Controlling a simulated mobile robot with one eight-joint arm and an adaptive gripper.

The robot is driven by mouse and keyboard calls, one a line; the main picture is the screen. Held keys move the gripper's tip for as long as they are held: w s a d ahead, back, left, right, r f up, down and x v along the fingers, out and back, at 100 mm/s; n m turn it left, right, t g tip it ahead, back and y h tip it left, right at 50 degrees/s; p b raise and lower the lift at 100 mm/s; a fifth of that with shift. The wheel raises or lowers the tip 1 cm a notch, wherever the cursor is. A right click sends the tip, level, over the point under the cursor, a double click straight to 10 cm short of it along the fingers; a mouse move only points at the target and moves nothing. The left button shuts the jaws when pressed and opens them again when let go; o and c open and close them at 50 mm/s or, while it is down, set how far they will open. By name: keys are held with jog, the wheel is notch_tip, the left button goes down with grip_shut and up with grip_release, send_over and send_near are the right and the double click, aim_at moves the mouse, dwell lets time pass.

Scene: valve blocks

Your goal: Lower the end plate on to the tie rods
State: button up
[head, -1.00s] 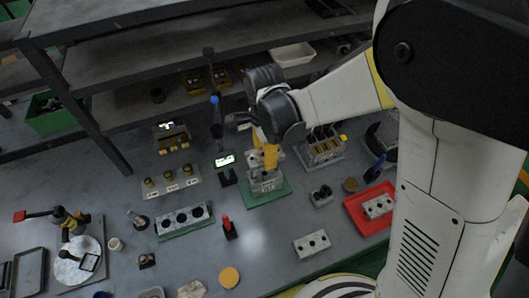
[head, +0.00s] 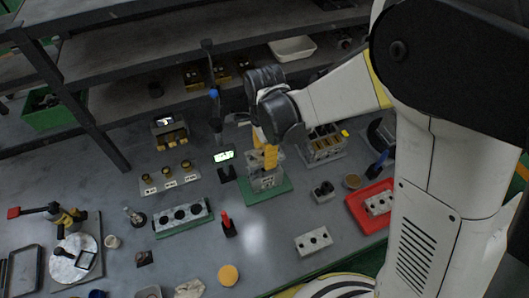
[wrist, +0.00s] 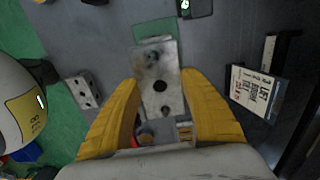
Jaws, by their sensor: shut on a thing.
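The end plate (wrist: 160,68) is a grey, scuffed metal plate with dark holes, seen from above in the wrist view. My gripper (head: 270,158) has its yellow fingers shut on it, one finger on each side. In the head view the held plate is at the valve block stack (head: 266,182), which stands on a green base (head: 276,194). Part of the green base also shows beyond the plate in the wrist view (wrist: 154,28). The tie rods are hidden, so I cannot tell whether the plate is seated on them or just above.
A lit display on a stand (head: 223,156) is close left of the stack. A rack of plates (head: 324,146) stands at right, with a red tray (head: 358,209) farther right. A block with three holes (head: 184,217) lies at left.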

jog(key=shift+f+b, duration=2.6)
jog(key=shift+f, duration=0.5)
jog(key=o, duration=1.4)
jog(key=shift+o, duration=0.2)
jog(key=shift+r, duration=0.15)
notch_tip(320, 180, up, 12)
jog(key=shift+f, duration=0.1)
jog(key=s+d+r+n+t, duration=0.1)
jog(key=s+d+n+t, duration=0.1)
jog(key=d, duration=0.5)
jog(key=s+d+r+n+t+b, duration=0.1)
jog(key=s+d+r+n+t, duration=0.1)
jog(key=s+d+n, duration=0.2)
jog(key=s+d+r+n+t, duration=0.2)
jog(key=d+n, duration=0.4)
jog(key=d, duration=0.5)
jog(key=shift+s+n+t+b, duration=0.3)
jog(key=shift+s+n+t, duration=0.15)
jog(key=shift+s, duration=0.5)
